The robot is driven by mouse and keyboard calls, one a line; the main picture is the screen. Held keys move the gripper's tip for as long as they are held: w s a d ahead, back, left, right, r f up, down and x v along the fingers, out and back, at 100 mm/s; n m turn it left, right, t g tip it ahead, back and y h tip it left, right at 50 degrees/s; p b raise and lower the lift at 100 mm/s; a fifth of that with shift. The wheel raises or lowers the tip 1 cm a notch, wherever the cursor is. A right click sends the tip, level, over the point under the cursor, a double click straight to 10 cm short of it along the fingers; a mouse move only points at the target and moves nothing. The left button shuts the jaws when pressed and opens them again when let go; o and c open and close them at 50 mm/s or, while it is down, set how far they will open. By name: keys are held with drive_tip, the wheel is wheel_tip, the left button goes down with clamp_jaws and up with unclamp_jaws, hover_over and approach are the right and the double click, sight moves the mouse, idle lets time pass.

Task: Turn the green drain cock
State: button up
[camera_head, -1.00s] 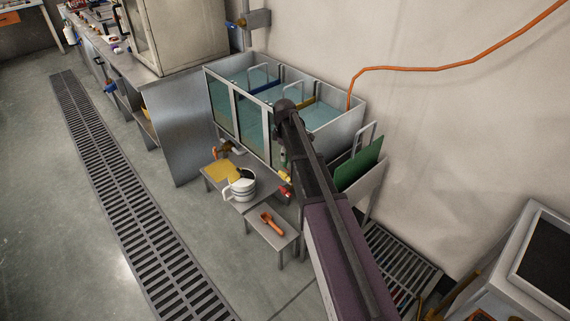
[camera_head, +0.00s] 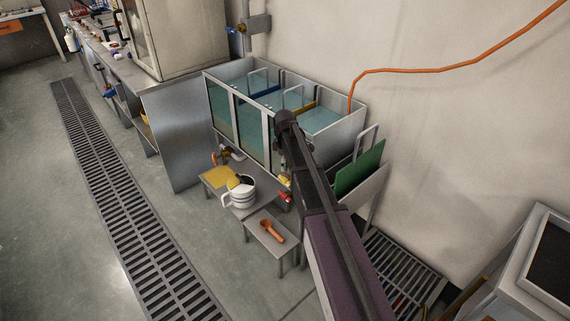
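I cannot make out the green drain cock; my arm covers part of the tank front. The row of tanks (camera_head: 262,128) has steel frames and glass fronts and stands against the wall. Small fittings show low along its front: an orange-brown one (camera_head: 218,157) at the left, a yellow one (camera_head: 284,181) and a red one (camera_head: 286,196) close beside my arm. My arm reaches up from the bottom right to a dark joint in front of the tanks. My gripper is hidden behind the arm, so its opening and any contact are hidden.
A low grey table (camera_head: 214,187) below the tanks bears a yellow cloth and a white mug (camera_head: 238,195). A lower stool (camera_head: 262,244) bears an orange tool (camera_head: 272,231). A green board (camera_head: 360,170) stands at the right. The floor at left is free, with a drain grate (camera_head: 120,205).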

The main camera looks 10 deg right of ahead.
clamp_jaws()
